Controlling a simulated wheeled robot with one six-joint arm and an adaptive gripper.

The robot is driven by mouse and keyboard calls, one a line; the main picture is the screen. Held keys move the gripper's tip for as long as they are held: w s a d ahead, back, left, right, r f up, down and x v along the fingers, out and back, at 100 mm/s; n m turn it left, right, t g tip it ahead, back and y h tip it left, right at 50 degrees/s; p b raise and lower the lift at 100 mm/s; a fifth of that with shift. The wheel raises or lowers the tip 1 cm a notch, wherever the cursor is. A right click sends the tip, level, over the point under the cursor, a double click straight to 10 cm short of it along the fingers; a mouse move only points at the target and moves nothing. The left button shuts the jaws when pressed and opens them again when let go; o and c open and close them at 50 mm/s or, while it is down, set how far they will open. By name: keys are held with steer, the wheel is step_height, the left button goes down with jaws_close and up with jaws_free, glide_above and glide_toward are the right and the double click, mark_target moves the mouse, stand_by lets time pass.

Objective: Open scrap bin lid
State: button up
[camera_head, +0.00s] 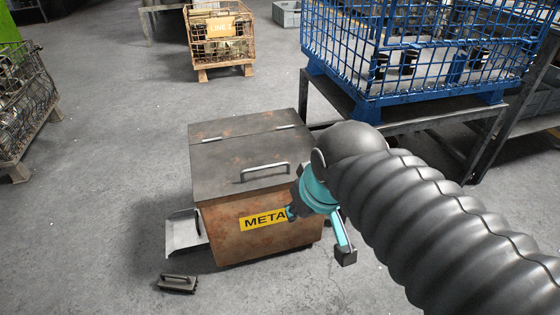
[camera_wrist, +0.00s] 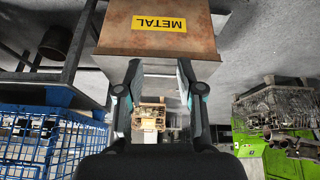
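The scrap bin (camera_head: 225,232) is a rusty brown box with a yellow METAL label (camera_head: 262,220). Its grey-brown lid (camera_head: 222,165) lies shut, with a silver bar handle (camera_head: 264,171) near the front edge and hinges toward the back. My gripper (camera_head: 318,234) is in front of the bin's right front side, below handle height, and partly covers the label. Its fingers are spread apart with nothing between them. In the wrist view, the bin front (camera_wrist: 115,30) and upside-down label (camera_wrist: 159,23) are at the top, beyond my open gripper (camera_wrist: 160,68).
A dustpan (camera_head: 184,232) and a brush (camera_head: 178,284) lie on the floor left of the bin. A blue wire cage (camera_head: 400,95) on a dark metal stand is close behind right. A rusty wire crate (camera_head: 220,45) stands farther back.

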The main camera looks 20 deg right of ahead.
steer(key=w+r+n+g, duration=0.25)
steer(key=w+n, duration=0.55)
steer(key=w, duration=0.5)
steer(key=n+p, duration=0.2)
steer(key=n, duration=0.7)
glide_toward(271, 167)
steer(key=shift+g, duration=0.35)
steer(key=w+f+b, duration=0.1)
steer(key=f, duration=0.4)
steer(key=w+f+b, duration=0.1)
steer(key=f, duration=0.1)
steer(key=shift+w+f+b, duration=0.3)
steer(key=shift+c, duration=0.2)
jaws_close()
